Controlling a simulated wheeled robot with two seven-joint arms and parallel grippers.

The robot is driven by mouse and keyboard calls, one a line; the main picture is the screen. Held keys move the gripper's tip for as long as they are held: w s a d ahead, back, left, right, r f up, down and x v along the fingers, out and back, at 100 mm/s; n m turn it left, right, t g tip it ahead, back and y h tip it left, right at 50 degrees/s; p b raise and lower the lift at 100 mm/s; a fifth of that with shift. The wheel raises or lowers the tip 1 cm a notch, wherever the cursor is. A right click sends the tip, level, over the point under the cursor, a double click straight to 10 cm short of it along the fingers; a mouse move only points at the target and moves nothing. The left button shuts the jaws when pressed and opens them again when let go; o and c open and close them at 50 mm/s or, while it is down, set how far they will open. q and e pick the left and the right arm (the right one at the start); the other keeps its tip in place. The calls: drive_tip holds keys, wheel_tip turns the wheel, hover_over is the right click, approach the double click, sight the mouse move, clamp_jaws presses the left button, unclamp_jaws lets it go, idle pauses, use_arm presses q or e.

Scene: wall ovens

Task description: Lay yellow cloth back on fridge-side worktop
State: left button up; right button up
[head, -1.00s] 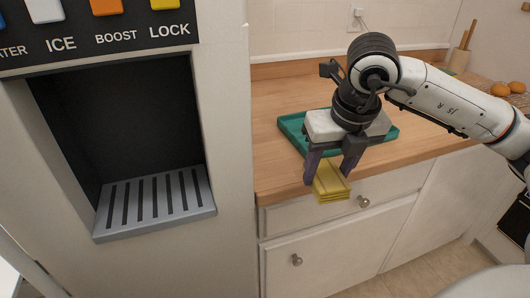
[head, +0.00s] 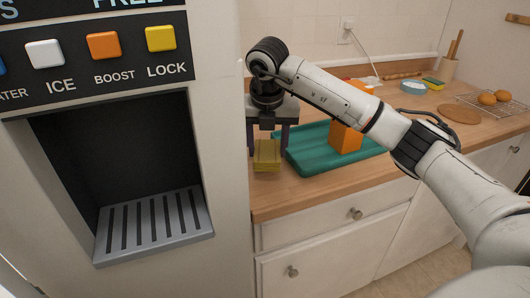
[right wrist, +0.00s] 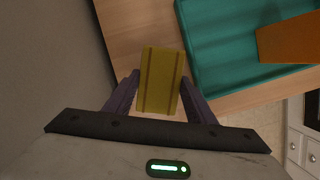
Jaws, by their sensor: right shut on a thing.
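The folded yellow cloth (head: 267,154) hangs between the fingers of my right gripper (head: 268,148), at the left end of the wooden worktop beside the fridge. In the right wrist view the cloth (right wrist: 161,80) sits between the two purple-grey fingers (right wrist: 160,100), with wood behind its far part. The right gripper is shut on it. Whether the cloth touches the worktop (head: 280,200) is hard to tell. My left gripper does not show.
A teal tray (head: 308,160) with an orange block (head: 345,138) lies just right of the cloth. The fridge's dispenser panel (head: 100,55) stands close on the left. A bowl (head: 413,88), a round board (head: 459,113) and a rack with buns (head: 487,97) are farther right.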

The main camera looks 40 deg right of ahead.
sight(265, 151)
drive_tip(key=shift+w+f, duration=0.15)
drive_tip(key=shift+w, duration=0.3)
drive_tip(key=shift+f, duration=1.75)
drive_tip(key=o, duration=1)
drive_tip(key=v, duration=1.2)
drive_tip(key=shift+r, duration=0.15)
